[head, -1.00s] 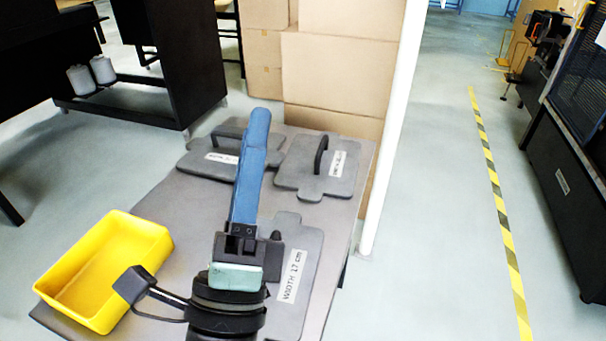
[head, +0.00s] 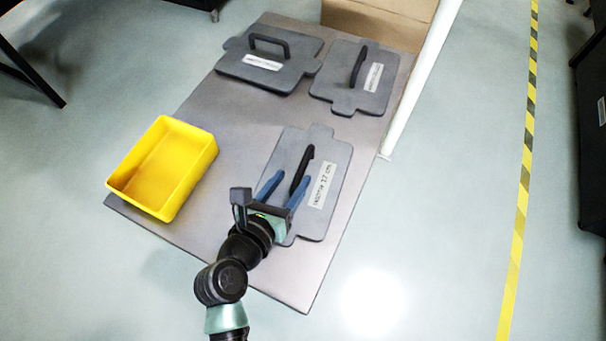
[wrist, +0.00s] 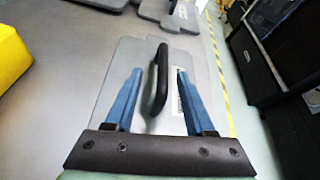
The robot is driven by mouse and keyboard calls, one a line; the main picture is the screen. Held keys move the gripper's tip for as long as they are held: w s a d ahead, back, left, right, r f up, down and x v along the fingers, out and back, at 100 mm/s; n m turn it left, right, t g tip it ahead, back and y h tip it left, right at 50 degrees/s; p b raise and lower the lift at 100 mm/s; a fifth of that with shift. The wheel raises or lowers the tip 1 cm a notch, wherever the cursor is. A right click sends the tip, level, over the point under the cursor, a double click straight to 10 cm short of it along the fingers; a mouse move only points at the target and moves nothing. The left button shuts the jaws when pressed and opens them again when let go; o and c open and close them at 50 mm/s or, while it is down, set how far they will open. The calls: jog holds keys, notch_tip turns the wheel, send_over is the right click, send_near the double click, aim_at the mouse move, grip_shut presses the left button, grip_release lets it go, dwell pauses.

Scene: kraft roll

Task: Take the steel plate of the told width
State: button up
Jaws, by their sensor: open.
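A grey steel plate (head: 323,216) with a black handle (head: 302,170) and a label reading "WIDTH 17 cm" (head: 321,186) lies on the table's near right part. My gripper (head: 284,186) is open, its two blue fingers pointing at that handle. In the wrist view the handle (wrist: 157,80) stands between the open fingers, which do not close on it. A second plate (head: 235,68) lies at the back left and a third plate (head: 345,97) at the back right, each with a black handle. Their labels are too small to read.
A yellow bin (head: 163,170) stands on the left of the grey table (head: 225,112). A white post (head: 422,75) rises beside the table's right edge, and a cardboard box (head: 370,22) is behind it. The table between bin and near plate is bare.

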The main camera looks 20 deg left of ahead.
aim_at(300, 170)
jog(key=x, duration=0.5)
jog(key=shift+w+d+f+b, duration=0.1)
jog(key=shift+w+d+b, duration=0.1)
jog(key=shift+w+b, duration=0.15)
grip_shut()
dwell(1.1)
